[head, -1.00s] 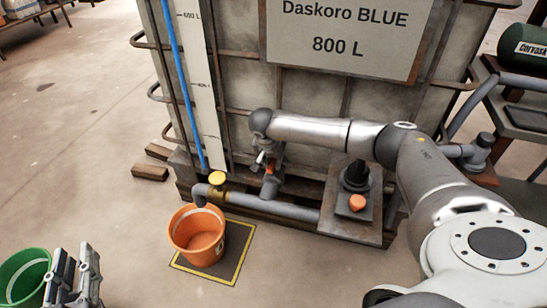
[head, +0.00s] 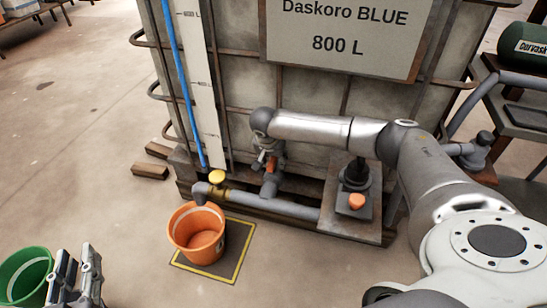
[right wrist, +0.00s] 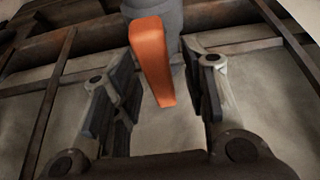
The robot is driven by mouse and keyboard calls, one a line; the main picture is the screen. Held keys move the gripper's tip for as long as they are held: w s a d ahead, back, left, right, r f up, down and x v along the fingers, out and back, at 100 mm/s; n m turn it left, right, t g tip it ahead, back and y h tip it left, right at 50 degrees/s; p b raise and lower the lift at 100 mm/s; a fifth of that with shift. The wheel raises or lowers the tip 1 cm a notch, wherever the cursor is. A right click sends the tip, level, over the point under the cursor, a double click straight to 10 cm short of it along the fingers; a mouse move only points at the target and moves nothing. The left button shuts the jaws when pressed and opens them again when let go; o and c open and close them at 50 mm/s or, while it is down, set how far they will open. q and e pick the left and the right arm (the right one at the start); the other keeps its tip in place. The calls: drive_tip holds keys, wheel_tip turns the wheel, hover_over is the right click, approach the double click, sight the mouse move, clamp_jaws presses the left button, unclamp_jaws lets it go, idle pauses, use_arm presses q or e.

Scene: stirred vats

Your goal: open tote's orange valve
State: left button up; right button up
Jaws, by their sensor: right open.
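The tote (head: 240,100) is a large caged container with a sign reading Daskoro BLUE, 800 L. Its orange valve handle (head: 271,163) is small and partly covered by my right gripper (head: 262,160) at the tote's lower front. In the right wrist view the orange handle (right wrist: 152,65) hangs from a grey valve body (right wrist: 155,10), its lower end between the fingers of my right gripper (right wrist: 158,90). The fingers are open, with a gap on each side. My left gripper (head: 77,265) is at the lower left, fingers apart and empty, away from the tote.
An orange bucket (head: 196,237) stands below the spout on a yellow-edged floor square. A pump with an orange button (head: 357,201) is right of it. A green bucket (head: 25,275) is lower left.

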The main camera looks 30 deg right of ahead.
drive_tip(key=shift+r, duration=0.1)
drive_tip(key=v, duration=1.1)
drive_tip(key=shift+r, duration=0.35)
drive_tip(key=shift+s+a+f, duration=0.1)
drive_tip(key=shift+s, duration=0.1)
